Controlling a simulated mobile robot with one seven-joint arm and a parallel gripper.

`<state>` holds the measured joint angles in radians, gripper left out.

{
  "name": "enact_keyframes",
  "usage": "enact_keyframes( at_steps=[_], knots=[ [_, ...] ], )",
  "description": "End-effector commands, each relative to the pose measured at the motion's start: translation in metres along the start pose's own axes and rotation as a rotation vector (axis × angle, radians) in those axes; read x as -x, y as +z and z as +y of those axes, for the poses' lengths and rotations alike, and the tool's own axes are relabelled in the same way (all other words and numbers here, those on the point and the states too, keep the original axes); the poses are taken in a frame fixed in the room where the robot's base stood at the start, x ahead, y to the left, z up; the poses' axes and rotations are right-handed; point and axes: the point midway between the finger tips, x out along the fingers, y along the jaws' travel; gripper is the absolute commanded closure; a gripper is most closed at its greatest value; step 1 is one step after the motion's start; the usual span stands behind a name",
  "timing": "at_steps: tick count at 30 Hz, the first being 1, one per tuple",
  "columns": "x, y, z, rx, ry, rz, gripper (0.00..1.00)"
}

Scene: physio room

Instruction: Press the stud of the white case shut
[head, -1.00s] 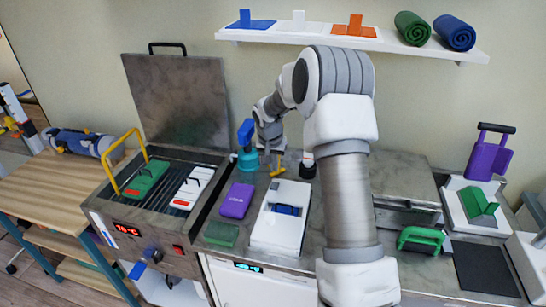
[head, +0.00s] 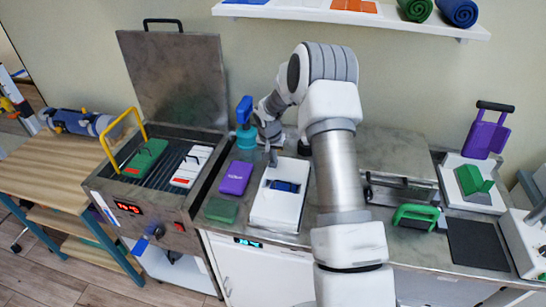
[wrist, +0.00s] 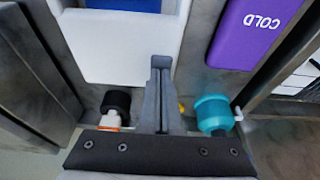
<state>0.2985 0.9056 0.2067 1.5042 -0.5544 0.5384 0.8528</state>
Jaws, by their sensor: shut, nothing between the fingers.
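The white case (head: 272,211) lies on the counter, with a dark blue item (head: 285,186) showing in its recess. In the wrist view its white end (wrist: 118,48) is at the upper left, with blue beyond it. My gripper (head: 273,160) is at the far end of the case, pointing down. In the wrist view its fingers (wrist: 160,64) are together and empty, beside the corner of the white end. I cannot tell whether they touch it. I cannot make out the stud.
A purple COLD pack (head: 236,178) lies left of the case, with a green box (head: 221,210) in front of it. A teal spray bottle (wrist: 213,114) and a black-topped bottle (wrist: 116,103) stand close by my gripper. A heater with a raised lid (head: 175,85) is at left.

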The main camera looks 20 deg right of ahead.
Motion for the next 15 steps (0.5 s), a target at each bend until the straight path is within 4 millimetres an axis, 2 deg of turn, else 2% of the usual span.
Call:
enact_keyframes(
  at_steps=[7,15],
  knots=[
    [-0.018,0.005,0.0,0.0,0.0,0.0,1.0],
    [-0.02,0.008,0.001,0.001,0.002,-0.006,1.0]
  ],
)
